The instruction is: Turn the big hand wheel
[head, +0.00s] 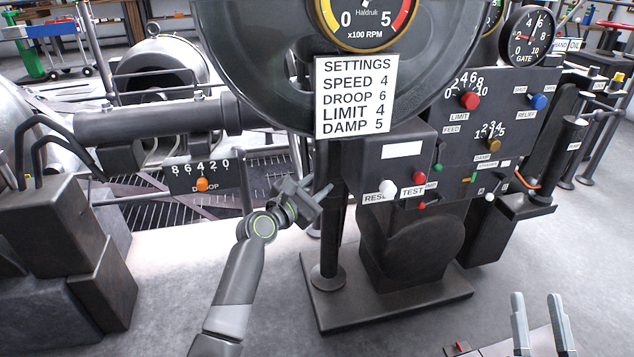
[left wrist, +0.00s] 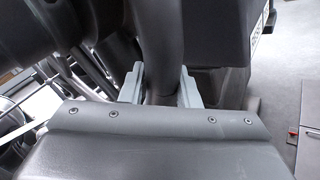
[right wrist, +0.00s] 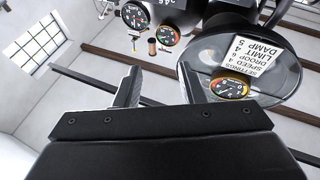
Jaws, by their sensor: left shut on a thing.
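A big dark round rim (head: 225,60), which I take for the big hand wheel, fills the top middle of the head view. It runs around a dial and a settings sign (head: 356,95); its top is cut off. It also shows in the right wrist view (right wrist: 292,72). My left gripper (head: 322,190) is below it, shut on a dark upright post (head: 328,245). In the left wrist view this post (left wrist: 160,50) stands between the two fingers. My right gripper (head: 541,325) is open and empty at the lower right, well away from the rim.
A dark panel (head: 545,110) with knobs and gauges stands to the right. A smaller box (head: 403,155) with buttons sits beside the post, above a dark base plate (head: 395,300). A droop scale (head: 202,177) and pipework are at the left.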

